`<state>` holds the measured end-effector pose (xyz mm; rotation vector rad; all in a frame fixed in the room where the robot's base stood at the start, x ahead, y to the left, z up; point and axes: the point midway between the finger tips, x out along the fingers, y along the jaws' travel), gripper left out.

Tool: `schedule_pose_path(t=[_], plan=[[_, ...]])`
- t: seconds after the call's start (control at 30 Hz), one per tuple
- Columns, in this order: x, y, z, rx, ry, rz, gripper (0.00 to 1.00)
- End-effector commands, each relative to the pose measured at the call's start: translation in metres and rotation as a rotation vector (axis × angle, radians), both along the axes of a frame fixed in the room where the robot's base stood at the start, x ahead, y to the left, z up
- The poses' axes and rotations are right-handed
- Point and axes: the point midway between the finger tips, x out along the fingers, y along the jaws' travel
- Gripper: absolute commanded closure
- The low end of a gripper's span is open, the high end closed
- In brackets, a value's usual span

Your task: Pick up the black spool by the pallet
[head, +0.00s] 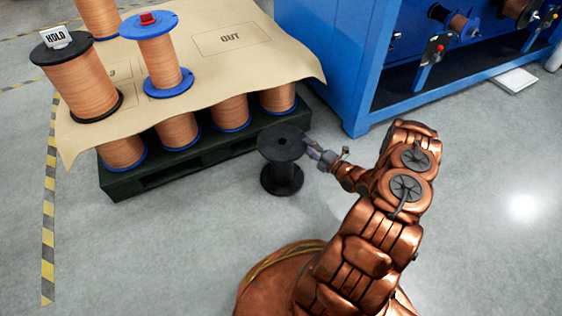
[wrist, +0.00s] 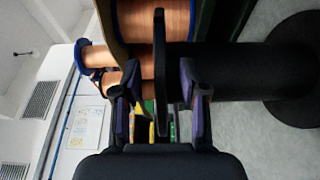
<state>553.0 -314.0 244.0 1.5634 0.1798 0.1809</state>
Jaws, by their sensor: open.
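The black spool (head: 281,178) stands upright and empty on the floor beside the pallet, with a wide flange at top and bottom. In the wrist view the spool (wrist: 232,70) lies sideways in the picture. My gripper (head: 311,147) is at the right edge of the spool's top flange. In the wrist view my gripper (wrist: 160,85) is open, with one finger on each side of the thin top flange. Gaps show between the fingers and the flange.
The dark green pallet (head: 150,184) holds copper spools under a cardboard sheet (head: 270,75), with more spools on top. A blue machine frame (head: 335,65) stands behind on the right. The grey floor is clear in front and to the left.

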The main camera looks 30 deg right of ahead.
Motion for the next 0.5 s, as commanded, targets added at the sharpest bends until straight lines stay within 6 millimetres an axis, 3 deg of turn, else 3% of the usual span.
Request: schedule_pose_path(t=[0.5], plan=[[0.059,0.006,-0.002,-0.003,-0.001,0.002,0.57]])
